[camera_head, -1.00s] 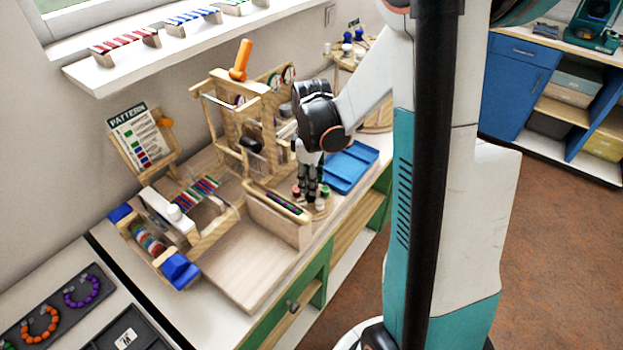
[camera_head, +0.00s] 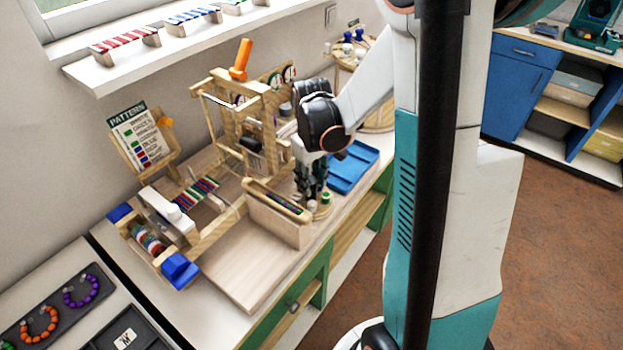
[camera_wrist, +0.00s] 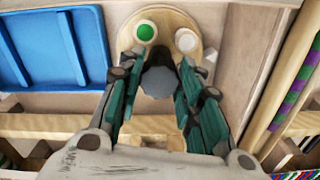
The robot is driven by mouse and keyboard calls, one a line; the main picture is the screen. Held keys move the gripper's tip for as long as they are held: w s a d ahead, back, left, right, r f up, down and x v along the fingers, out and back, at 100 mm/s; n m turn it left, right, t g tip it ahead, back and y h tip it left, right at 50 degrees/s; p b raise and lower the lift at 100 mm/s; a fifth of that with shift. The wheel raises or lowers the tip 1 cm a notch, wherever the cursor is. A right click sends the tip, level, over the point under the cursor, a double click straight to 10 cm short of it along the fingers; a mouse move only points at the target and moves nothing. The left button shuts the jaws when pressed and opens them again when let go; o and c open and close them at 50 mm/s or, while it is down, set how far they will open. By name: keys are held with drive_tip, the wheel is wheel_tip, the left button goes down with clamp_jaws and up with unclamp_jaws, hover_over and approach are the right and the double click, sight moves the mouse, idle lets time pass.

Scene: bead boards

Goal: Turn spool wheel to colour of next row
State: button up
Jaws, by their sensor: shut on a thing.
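The spool wheel is a round wooden disc (camera_wrist: 168,17) low at the bench front, right of the wooden tray wall. A green spool (camera_head: 326,198) and a white spool (camera_head: 312,207) stand on it; the wrist view shows the green spool (camera_wrist: 145,31) and white spool (camera_wrist: 186,40) past my fingertips. My gripper (camera_head: 310,190) points down over the wheel, its fingers closed around a grey faceted knob (camera_wrist: 160,82). The fingers hide the wheel's other side. The pattern card (camera_head: 140,137) stands at the left with coloured rows and an orange pointer (camera_head: 166,122); its small text is hard to read.
A blue tray (camera_head: 352,170) lies right of the wheel. The wooden loom frame (camera_head: 253,88) stands behind and left, with an orange handle (camera_head: 240,60). A wooden holder (camera_head: 280,222) with a striped stick is close at the left. The bench's front edge is near.

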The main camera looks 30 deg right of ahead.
drive_tip(key=m, duration=0.4)
drive_tip(key=shift+m, duration=1.8)
drive_tip(key=o, duration=1.1)
drive_tip(key=shift+c, duration=0.2)
drive_tip(key=shift+r, duration=0.1)
wheel_tip(320, 180, up, 12)
